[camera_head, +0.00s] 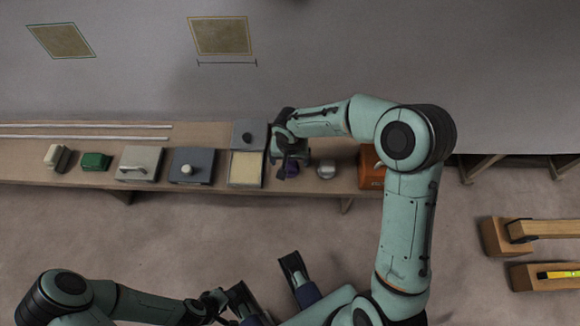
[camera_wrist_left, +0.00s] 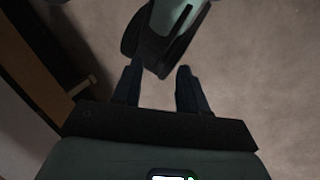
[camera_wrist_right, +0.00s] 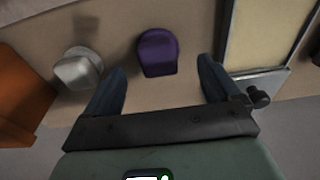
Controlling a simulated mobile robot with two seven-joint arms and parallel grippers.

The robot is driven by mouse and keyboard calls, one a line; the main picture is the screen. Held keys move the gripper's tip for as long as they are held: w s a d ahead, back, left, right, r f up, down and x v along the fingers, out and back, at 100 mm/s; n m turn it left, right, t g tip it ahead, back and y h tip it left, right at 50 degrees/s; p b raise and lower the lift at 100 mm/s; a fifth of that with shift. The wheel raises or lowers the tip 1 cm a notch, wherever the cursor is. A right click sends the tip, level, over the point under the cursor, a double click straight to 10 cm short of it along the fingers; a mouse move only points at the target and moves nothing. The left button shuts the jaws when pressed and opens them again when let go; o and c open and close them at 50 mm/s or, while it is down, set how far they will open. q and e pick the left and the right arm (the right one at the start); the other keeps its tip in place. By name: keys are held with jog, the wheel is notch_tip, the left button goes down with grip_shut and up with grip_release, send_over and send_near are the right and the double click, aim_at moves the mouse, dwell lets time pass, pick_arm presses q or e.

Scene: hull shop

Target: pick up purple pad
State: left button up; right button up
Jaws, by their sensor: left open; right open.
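The purple pad (camera_wrist_right: 157,53) lies on the bench top. In the right wrist view it shows ahead of and between the two spread fingers of my right gripper (camera_wrist_right: 162,88), with no finger touching it. In the head view the pad (camera_head: 291,170) shows partly, close beside my right gripper (camera_head: 283,160), which hides some of it. My right gripper is open and empty over the bench. My left gripper (camera_wrist_left: 156,75) is open and empty, low over the floor away from the bench, with a part of my own body in front of it.
A grey-white rounded object (camera_head: 326,170) and an orange box (camera_head: 371,170) stand right of the pad. Left of it is an open-lidded box (camera_head: 246,184) with a pale inside, then a dark box with a white knob (camera_head: 191,166), a box with a handle (camera_head: 139,164) and a green block (camera_head: 96,161).

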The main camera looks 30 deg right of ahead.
notch_tip(320, 180, down, 4)
jog(key=shift+d+b, duration=0.1)
jog(key=shift+b, duration=0.25)
pick_arm(q)
jog(key=shift+w+a+f+t, duration=0.3)
jog(key=shift+w+f, duration=0.3)
jog(key=shift+w, duration=0.1)
pick_arm(e)
jog(key=c, duration=1.1)
jog(key=shift+c, duration=0.2)
jog(key=shift+r, duration=0.15)
notch_tip(320, 180, up, 11)
jog(key=p, duration=0.3)
pick_arm(q)
jog(key=s+d+r+g+p, duration=0.1)
jog(key=s+d+r, duration=0.1)
jog(key=s+r, duration=0.2)
jog(key=shift+s+r+g, duration=0.3)
jog(key=shift+s+g, duration=0.05)
jog(key=shift+g, duration=0.05)
pick_arm(e)
notch_tip(320, 180, up, 9)
send_over(290, 164)
